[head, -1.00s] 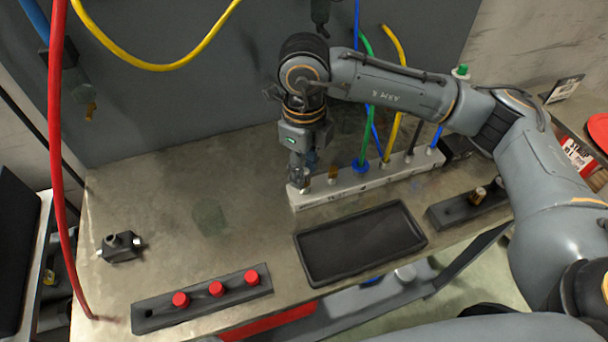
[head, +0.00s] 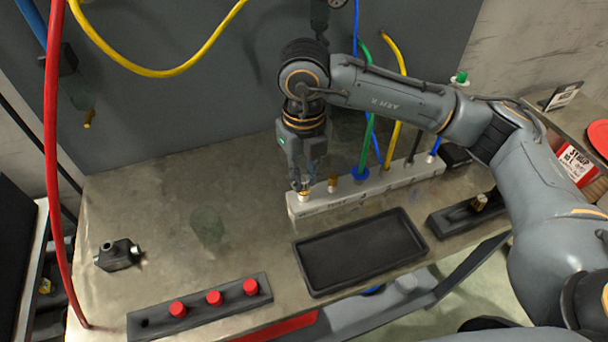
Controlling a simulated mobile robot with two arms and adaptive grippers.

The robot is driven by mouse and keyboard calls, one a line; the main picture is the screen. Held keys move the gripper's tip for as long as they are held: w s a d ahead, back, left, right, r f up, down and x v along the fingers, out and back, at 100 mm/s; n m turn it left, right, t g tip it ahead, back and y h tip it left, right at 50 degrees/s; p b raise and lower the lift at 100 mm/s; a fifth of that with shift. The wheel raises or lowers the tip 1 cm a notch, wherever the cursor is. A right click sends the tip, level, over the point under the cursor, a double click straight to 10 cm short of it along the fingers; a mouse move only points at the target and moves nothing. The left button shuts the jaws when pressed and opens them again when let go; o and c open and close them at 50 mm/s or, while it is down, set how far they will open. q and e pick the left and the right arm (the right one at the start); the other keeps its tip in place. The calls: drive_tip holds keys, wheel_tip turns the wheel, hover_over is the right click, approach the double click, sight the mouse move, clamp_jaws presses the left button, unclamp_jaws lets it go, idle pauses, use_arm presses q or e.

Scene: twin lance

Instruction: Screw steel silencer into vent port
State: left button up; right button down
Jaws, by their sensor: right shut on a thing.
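My right gripper (head: 304,188) points down at the left end of the light grey port block (head: 330,204). It is shut on a small pale and brass-coloured piece, likely the silencer (head: 305,194), at the block's leftmost port. The fingers partly hide the piece, and I cannot tell how deep it sits. A brown-gold fitting (head: 333,182) stands in the port to its right. Blue, green, yellow and dark hoses rise from ports farther right. My left gripper is not in view.
An empty black tray (head: 360,250) lies in front of the block. A dark rack with red caps (head: 214,298) is at the front left, and a black fitting (head: 118,255) lies behind it. A dark holder (head: 465,214) is at right.

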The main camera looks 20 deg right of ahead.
drive_tip(key=m, duration=0.5)
drive_tip(key=shift+f+m, duration=0.1)
drive_tip(key=shift+m, duration=0.2)
drive_tip(key=m, duration=0.5)
drive_tip(key=shift+m, duration=0.3)
drive_tip(key=m, duration=0.4)
drive_tip(key=shift+p, duration=0.4)
drive_tip(key=m, duration=0.4)
drive_tip(key=shift+p, duration=0.35)
drive_tip(key=c, duration=1.4)
unclamp_jaws()
